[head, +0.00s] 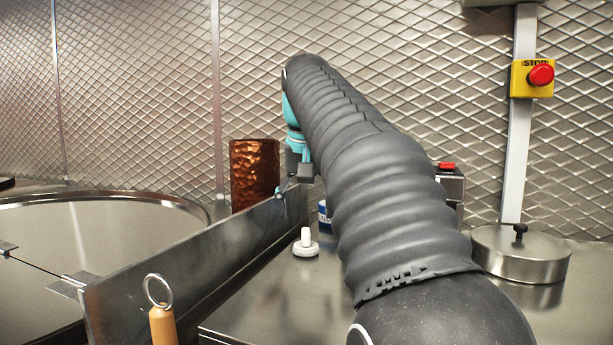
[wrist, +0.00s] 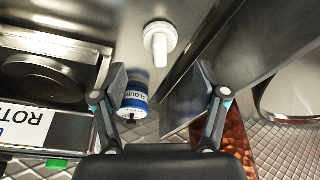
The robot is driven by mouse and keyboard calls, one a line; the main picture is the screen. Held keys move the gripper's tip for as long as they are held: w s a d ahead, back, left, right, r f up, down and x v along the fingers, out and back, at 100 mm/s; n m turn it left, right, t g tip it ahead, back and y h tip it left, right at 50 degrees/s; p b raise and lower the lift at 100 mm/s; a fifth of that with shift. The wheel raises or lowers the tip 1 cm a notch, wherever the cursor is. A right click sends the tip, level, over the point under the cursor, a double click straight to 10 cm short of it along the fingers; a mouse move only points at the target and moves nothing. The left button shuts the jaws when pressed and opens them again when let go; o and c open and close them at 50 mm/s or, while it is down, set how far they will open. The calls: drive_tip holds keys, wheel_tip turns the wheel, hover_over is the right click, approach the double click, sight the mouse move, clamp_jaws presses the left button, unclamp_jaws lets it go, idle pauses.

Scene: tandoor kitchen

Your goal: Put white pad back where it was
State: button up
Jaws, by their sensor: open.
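The white pad (head: 305,243), a round white disc with an upright knob handle, stands on the steel counter beside the low metal divider in the head view. It also shows in the wrist view (wrist: 160,40) at top centre, beyond my fingertips and apart from them. My gripper (wrist: 161,76) is open with nothing between its fingers. In the head view my gripper (head: 287,188) is partly hidden by my arm, above the divider and farther back than the pad.
The metal divider (head: 200,262) runs beside the pad. A copper cup (head: 254,175), a blue-and-white flour tin (wrist: 133,101) and a machine labelled ROTI (wrist: 40,122) are near my gripper. A lidded steel pot (head: 521,254) stands right. A large round opening (head: 90,250) is left.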

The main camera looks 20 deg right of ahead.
drive_tip(key=shift+v, duration=2.8)
